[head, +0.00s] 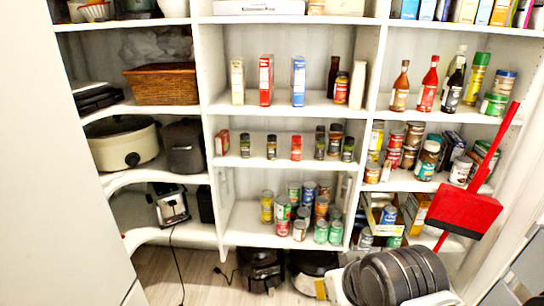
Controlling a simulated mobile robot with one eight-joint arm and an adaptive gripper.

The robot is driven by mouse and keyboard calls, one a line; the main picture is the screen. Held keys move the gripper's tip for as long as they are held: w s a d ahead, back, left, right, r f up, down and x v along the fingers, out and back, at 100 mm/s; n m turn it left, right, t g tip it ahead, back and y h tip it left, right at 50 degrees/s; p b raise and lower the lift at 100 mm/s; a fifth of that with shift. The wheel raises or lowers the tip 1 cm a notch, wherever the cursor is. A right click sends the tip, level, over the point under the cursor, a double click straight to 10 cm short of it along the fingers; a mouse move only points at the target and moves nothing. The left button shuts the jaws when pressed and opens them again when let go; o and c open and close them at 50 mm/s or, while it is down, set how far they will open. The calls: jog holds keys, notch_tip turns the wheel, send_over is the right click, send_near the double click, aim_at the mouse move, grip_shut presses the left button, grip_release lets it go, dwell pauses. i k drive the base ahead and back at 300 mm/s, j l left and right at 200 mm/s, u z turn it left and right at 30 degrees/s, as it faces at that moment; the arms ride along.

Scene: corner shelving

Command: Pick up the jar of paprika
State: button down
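A row of small spice jars stands upright on the middle shelf of the centre unit in the head view. One jar with a red label (296,147) stands in the middle of the row. It looks most like paprika, but its label is too small to read. A dark jar with a pale label (271,147) stands to its left and a greenish jar (320,143) to its right, both apart from it. My gripper's fingers do not show.
Boxes (266,80) and bottles stand on the shelf above the spice jars, with several cans (283,208) below. A red dustpan (464,209) hangs at the right. A slow cooker (122,144) and a toaster (170,204) sit on the left shelves. Dark appliances (262,268) stand on the floor.

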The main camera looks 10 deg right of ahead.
aim_at(296, 144)
jog(key=i+j, duration=0.25)
jog(key=i, duration=0.15)
jog(key=i+j, duration=0.3)
jog(key=i, duration=0.1)
